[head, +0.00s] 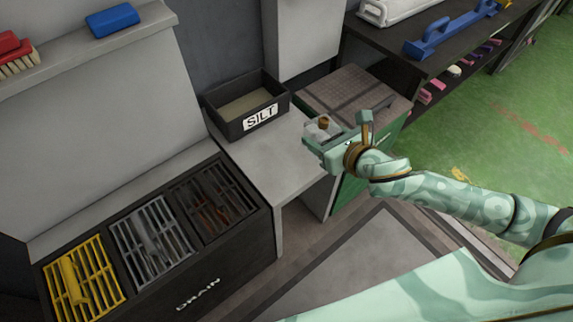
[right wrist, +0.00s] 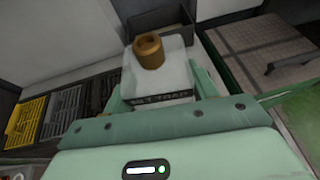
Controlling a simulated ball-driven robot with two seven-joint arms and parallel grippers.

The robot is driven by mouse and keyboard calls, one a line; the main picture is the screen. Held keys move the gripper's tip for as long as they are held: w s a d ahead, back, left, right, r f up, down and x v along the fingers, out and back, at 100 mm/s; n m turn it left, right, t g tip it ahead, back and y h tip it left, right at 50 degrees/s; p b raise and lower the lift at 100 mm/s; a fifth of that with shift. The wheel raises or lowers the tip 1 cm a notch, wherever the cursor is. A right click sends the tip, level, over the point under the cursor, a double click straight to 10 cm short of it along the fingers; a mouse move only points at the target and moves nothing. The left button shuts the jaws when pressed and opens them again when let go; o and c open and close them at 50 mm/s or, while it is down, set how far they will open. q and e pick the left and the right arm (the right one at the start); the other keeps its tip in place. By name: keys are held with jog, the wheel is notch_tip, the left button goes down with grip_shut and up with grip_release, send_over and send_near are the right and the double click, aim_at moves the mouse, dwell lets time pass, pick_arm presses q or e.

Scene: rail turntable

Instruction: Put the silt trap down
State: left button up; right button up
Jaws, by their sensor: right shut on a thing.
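The silt trap (right wrist: 158,78) is a pale grey block with a brown ring-shaped fitting on top and a dark "SILT TRAP" label. My right gripper (head: 320,138) is shut on it, with a finger on either side in the right wrist view (right wrist: 157,92). In the head view the trap (head: 322,130) is small and partly hidden by the gripper. It is by the right edge of the grey counter (head: 272,160); I cannot tell whether it touches the surface. A black bin marked "SILT" (head: 260,118) stands at the back of the counter. My left gripper is not in view.
A drain unit with yellow (head: 88,262), grey and dark grates lies at the left. A green cabinet with a brown top (head: 345,85) stands right of the counter. A dark shelf with a blue tool (head: 440,38) is at the back right. The counter front is clear.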

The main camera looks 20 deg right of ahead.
notch_tip(320, 180, down, 8)
jog(key=d+f+n+y+b, duration=0.1)
jog(key=y+b, duration=0.1)
jog(key=b, duration=0.8)
send_over(273, 159)
jog(key=s+d, duration=0.4)
jog(key=s, duration=0.1)
jog(key=f, duration=0.8)
jog(key=shift+a, duration=0.25)
jog(key=shift+w+a+f+b, duration=0.15)
jog(key=shift+w+f+b, duration=0.15)
jog(key=shift+w+f, duration=0.1)
notch_tip(273, 159, down, 3)
jog(key=shift+w+a+f+b, duration=0.1)
jog(key=shift+a+b, duration=0.05)
jog(key=shift+b, duration=1.05)
jog(key=shift+f, duration=0.25)
jog(key=shift+r, duration=0.35)
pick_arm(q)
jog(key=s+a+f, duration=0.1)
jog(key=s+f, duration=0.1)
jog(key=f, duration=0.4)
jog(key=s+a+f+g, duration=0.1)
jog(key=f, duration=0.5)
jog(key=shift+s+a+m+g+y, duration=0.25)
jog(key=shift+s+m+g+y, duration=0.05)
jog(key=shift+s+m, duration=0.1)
pick_arm(e)
jog(key=shift+f, duration=0.1)
